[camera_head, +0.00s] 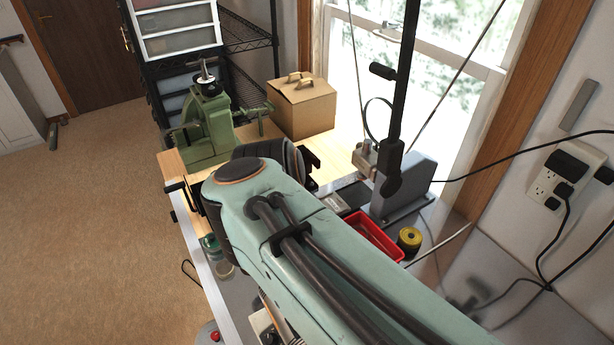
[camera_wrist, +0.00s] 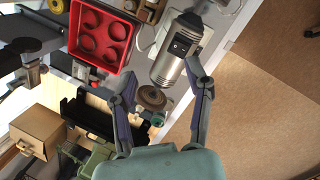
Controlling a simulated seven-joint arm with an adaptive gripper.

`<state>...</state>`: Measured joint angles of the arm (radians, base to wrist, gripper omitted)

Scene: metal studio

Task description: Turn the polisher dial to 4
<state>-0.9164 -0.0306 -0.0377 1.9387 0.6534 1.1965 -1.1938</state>
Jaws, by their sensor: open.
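In the wrist view, my gripper (camera_wrist: 161,69) is open, with one finger on each side and nothing held. A silver cylindrical body (camera_wrist: 178,66) with a dark end lies between and beyond the fingertips; it may be part of the polisher. A small brown round wheel (camera_wrist: 151,97) shows between the fingers below it. I cannot make out a numbered dial or its setting in either view. In the head view, my pale green arm covers much of the bench and hides my gripper.
A red tray (camera_wrist: 98,40) lies left of the fingers and also shows in the head view (camera_head: 377,240). A green machine (camera_head: 207,130) and a cardboard box (camera_head: 303,108) stand at the back. A yellow-and-black spool (camera_head: 410,238) sits by the tray. Open floor (camera_head: 95,220) lies left.

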